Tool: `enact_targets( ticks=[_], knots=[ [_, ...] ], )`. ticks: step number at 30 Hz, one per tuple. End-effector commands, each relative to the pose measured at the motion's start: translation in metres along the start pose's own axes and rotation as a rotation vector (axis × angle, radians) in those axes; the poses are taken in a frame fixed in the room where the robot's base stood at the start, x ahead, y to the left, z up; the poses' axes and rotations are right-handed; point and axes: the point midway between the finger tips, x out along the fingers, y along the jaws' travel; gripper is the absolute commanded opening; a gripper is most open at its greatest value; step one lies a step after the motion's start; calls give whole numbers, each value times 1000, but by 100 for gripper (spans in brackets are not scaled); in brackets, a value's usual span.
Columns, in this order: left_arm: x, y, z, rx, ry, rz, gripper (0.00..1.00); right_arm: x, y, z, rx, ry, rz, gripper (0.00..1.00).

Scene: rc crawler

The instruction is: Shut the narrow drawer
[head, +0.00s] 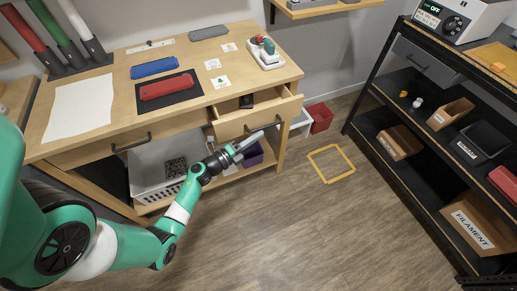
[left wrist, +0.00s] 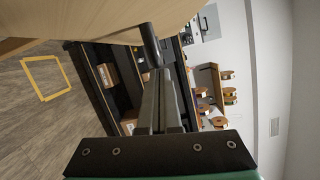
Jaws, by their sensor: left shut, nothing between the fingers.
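The narrow drawer (head: 262,115) is at the right end of the wooden workbench and stands pulled out, with its inside showing. A dark item (head: 246,101) lies in it. My left gripper (head: 261,135) is shut and empty, just in front of the drawer front near its handle. In the left wrist view the shut fingers (left wrist: 163,75) point at the dark handle (left wrist: 150,45) on the wooden drawer front (left wrist: 110,20). Whether the fingers touch the handle I cannot tell. My right gripper is in neither view.
The wide drawer (head: 90,148) beside it looks closed. On the bench top (head: 120,95) lie a red case (head: 166,87) and a blue case (head: 154,67). A red bin (head: 320,118) stands right of the bench; the floor in front is clear.

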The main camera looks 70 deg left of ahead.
Motion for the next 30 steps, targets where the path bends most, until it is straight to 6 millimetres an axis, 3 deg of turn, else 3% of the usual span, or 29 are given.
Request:
enact_targets(
  ticks=[1,6,12,30],
  knots=[
    [3,2,13,2,-5,-1,0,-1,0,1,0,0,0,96],
    [11,10,43,0,-3,-1,0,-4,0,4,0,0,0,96],
    [16,13,63,0,-1,0,0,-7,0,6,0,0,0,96],
    [17,14,68,-1,1,1,0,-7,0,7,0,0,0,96]
  ],
)
